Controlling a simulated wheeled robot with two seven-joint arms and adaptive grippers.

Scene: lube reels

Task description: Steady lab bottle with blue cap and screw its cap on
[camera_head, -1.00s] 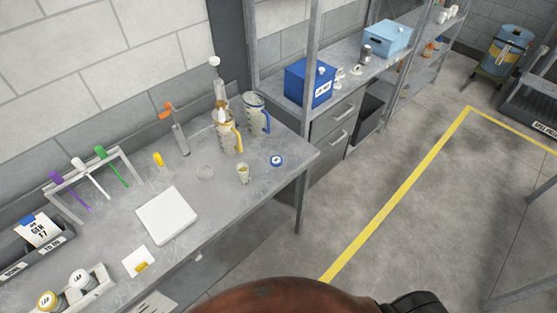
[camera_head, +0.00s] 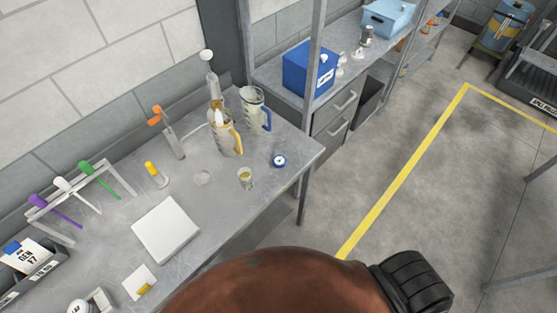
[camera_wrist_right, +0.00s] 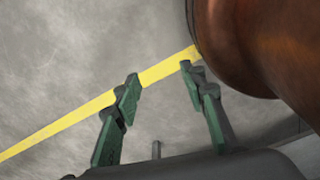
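A small clear open vessel with a yellowish content (camera_head: 246,179) stands upright on the bench near its right end; I take it for the lab bottle. A round blue cap with a white centre (camera_head: 279,161) lies apart from it on the bench, to its right and near the edge. My right gripper (camera_wrist_right: 160,78) shows in the right wrist view, its two green-padded fingers apart with nothing between them, above bare floor. It is away from bottle and cap, which that view does not show. My left gripper is not in view.
A white square plate (camera_head: 165,229), a clear disc (camera_head: 203,178), yellow-handled (camera_head: 231,139) and blue-handled (camera_head: 255,112) jugs, and a rack of coloured tools (camera_head: 77,187) stand on the grey bench (camera_head: 215,208). Shelving holds a blue box (camera_head: 308,70). My brown arm covers the bottom centre.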

